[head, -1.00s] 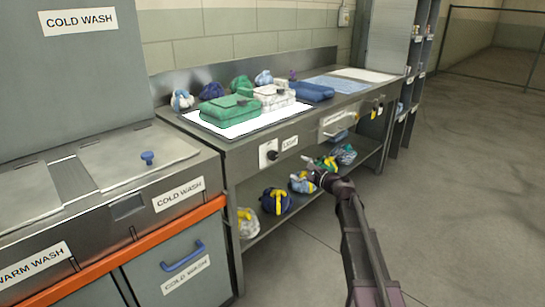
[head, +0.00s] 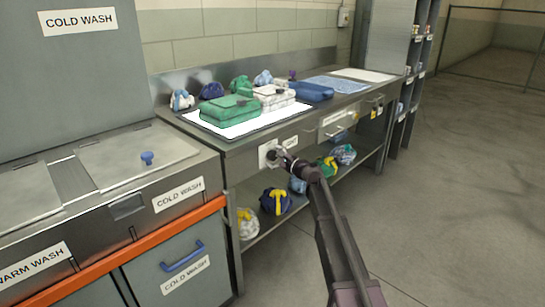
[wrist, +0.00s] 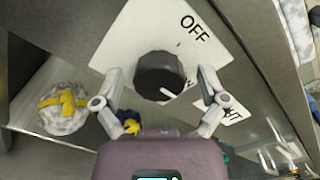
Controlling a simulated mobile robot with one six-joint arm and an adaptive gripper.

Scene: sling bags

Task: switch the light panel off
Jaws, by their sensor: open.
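The light panel (head: 236,127) glows white on the steel bench top, with a green bag and a white patterned bag on it. Its switch is a black knob (wrist: 160,76) on a white plate (wrist: 140,32) on the bench front. The plate reads OFF at its upper right in the wrist view. The knob's white mark points to the lower right, away from OFF. My gripper (wrist: 159,88) is open, with one finger on each side of the knob; I cannot tell whether they touch it. In the head view my gripper (head: 283,160) partly hides the knob and plate.
The lower shelf under the bench holds several bags, including a dark blue and yellow one (head: 276,201). A blue bag (head: 311,92) lies on the bench top. The cold wash unit (head: 130,155) stands at left. The floor at right is clear.

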